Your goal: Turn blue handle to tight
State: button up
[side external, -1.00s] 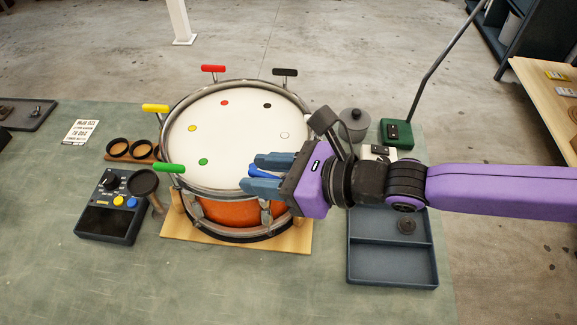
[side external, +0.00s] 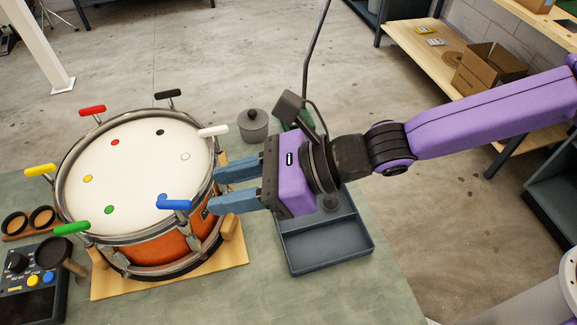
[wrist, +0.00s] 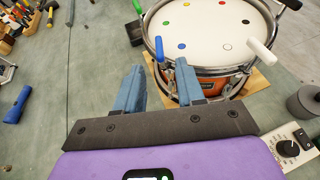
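The blue handle (side external: 174,204) sits on the drum's rim at the near right, beside a blue dot on the white drumhead (side external: 130,165). It extends from its rod leftward over the drumhead in the side view. My gripper (side external: 212,190) is just right of it, with its two blue-grey fingers apart and nothing held. In the wrist view, the blue handle (wrist: 152,46) shows ahead, between the lines of my open fingers (wrist: 160,66). It appears free of both fingers. No tight marking is readable at the handle.
White (side external: 213,131), black (side external: 168,94), red (side external: 92,110), yellow (side external: 40,170) and green (side external: 72,228) handles stand around the rim. A grey lidded pot (side external: 253,125) is behind my gripper. A blue-grey tray (side external: 328,248) lies below it.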

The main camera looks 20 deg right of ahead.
aim_at(180, 202)
jog(key=v, duration=0.8)
jog(key=shift+w, duration=0.1)
dwell(0.5)
jog(key=w+a+f+m, duration=0.1)
jog(key=a+m, duration=0.4)
jog(key=m, duration=0.7)
jog(key=w+a+f+m, duration=0.1)
jog(key=a+f+m, duration=0.2)
jog(key=m, duration=0.9)
jog(key=w+a+f+m, duration=0.2)
jog(key=a+m, duration=0.5)
jog(key=m, duration=0.5)
jog(key=shift+w+a+f, duration=0.1)
jog(key=shift+a+f, duration=0.25)
